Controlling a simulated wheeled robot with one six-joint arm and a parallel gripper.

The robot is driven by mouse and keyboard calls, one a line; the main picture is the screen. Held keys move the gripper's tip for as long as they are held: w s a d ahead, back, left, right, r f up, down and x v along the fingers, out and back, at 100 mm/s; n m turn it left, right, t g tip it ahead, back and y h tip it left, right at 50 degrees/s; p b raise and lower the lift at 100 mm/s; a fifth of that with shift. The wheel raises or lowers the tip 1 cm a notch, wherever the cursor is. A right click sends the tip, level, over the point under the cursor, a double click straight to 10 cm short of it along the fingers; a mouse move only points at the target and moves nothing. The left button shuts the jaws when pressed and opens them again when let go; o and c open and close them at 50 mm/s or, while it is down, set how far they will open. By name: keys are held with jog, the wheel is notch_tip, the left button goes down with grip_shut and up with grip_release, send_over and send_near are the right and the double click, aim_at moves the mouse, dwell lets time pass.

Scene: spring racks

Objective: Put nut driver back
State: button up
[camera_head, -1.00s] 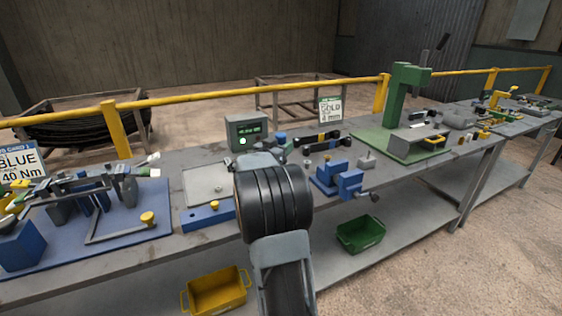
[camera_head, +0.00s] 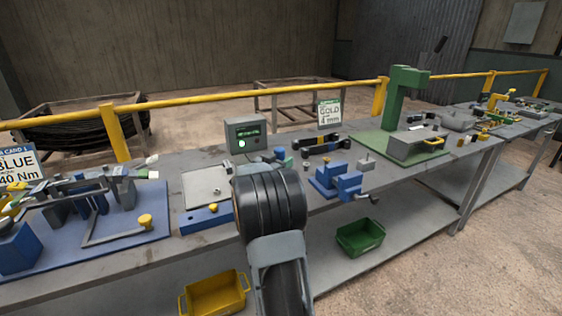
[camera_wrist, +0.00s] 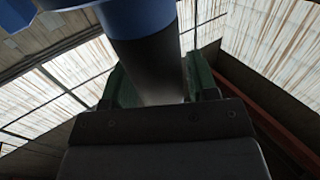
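In the wrist view, a dark cylindrical tool with a wide blue part (camera_wrist: 145,62), which I take to be the nut driver, stands between the green fingers of my gripper (camera_wrist: 155,88). The fingers appear shut on it, and its far end is cut off by the frame's top. In the head view my dark arm hides most of the gripper; a small blue piece (camera_head: 280,153) shows just beyond the arm, over the bench, probably part of the held tool. Whether it touches anything is hidden.
A lit meter box (camera_head: 246,135) stands behind the arm. A grey plate (camera_head: 205,187) and blue bar (camera_head: 207,219) lie left of it, a blue vise (camera_head: 338,182) right. A green press (camera_head: 404,95) stands farther right. Yellow (camera_head: 215,296) and green (camera_head: 360,238) bins sit below.

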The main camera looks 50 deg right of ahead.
jog(key=shift+o, duration=0.8)
jog(key=w+a+n+t+y, duration=0.2)
jog(key=a+n+t+y, duration=0.4)
jog(key=a, duration=1.1)
jog(key=w+a+n+t+y, duration=0.2)
jog(key=a+n+t+y, duration=0.55)
jog(key=a, duration=0.85)
jog(key=s+a+f+n+g+y, duration=0.1)
jog(key=s+a+f+g, duration=0.1)
jog(key=s, duration=0.4)
jog(key=s+a+f+n+g+y, duration=0.1)
jog(key=s+a+f+g+y, duration=0.1)
jog(key=s+g, duration=0.4)
jog(key=s+a+f+n+g+y, duration=0.1)
jog(key=s+a+f+g, duration=0.2)
jog(key=s, duration=0.5)
notch_tip(320, 180, down, 2)
jog(key=shift+a+f+g, duration=0.15)
jog(key=shift+a+g, duration=0.2)
jog(key=shift+g, duration=0.5)
